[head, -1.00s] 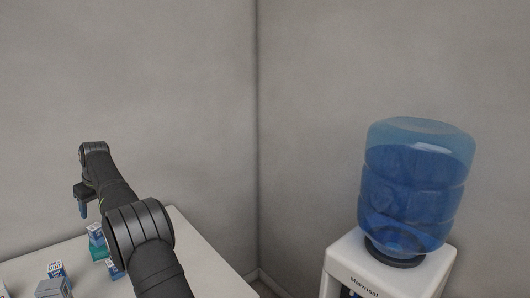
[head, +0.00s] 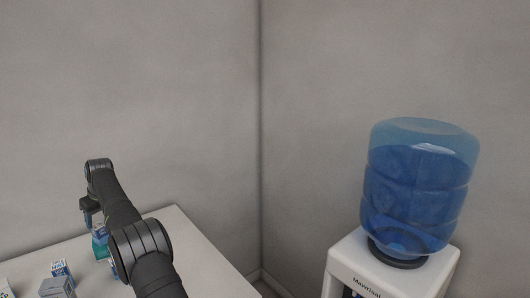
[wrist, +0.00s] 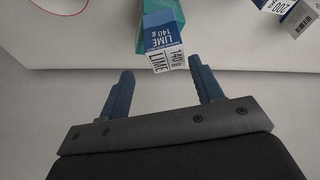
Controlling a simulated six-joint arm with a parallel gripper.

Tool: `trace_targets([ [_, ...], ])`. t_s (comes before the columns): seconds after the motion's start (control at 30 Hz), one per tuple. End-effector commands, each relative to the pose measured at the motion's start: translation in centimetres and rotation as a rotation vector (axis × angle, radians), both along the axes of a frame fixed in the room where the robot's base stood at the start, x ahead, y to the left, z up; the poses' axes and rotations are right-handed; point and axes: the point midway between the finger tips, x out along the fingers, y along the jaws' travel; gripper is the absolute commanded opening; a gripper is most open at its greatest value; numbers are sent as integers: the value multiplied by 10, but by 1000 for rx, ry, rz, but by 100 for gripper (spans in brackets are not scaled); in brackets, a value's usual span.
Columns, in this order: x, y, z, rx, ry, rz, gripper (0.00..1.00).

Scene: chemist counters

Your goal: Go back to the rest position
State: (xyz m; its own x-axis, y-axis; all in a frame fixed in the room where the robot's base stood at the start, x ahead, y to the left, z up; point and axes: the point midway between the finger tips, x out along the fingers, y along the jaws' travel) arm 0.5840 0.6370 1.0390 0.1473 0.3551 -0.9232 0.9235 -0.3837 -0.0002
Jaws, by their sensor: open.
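My gripper (wrist: 160,92) is open in the wrist view, its two blue fingers apart with nothing between them. A blue and white box marked LIME 140 g (wrist: 163,42) lies just beyond the fingertips, next to a teal item (wrist: 150,8); whether the fingers touch the box cannot be told. In the head view my gripper (head: 88,217) hangs at the left over the white counter (head: 200,250), close to a teal box (head: 100,240). My arm hides part of the boxes there.
Other small boxes stand on the counter, among them a blue and white one (head: 60,270) and a grey one (head: 57,288). In the wrist view a box marked 200 (wrist: 302,17) lies at the upper right. A water dispenser (head: 395,275) with a blue bottle (head: 418,190) stands at the right.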

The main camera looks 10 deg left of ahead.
Motion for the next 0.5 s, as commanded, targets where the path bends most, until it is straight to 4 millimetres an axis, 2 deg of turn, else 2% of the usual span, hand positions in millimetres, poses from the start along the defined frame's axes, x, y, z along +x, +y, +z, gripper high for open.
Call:
trace_targets([
  [0.5,24,-79,49,2,-1,-2,60],
])
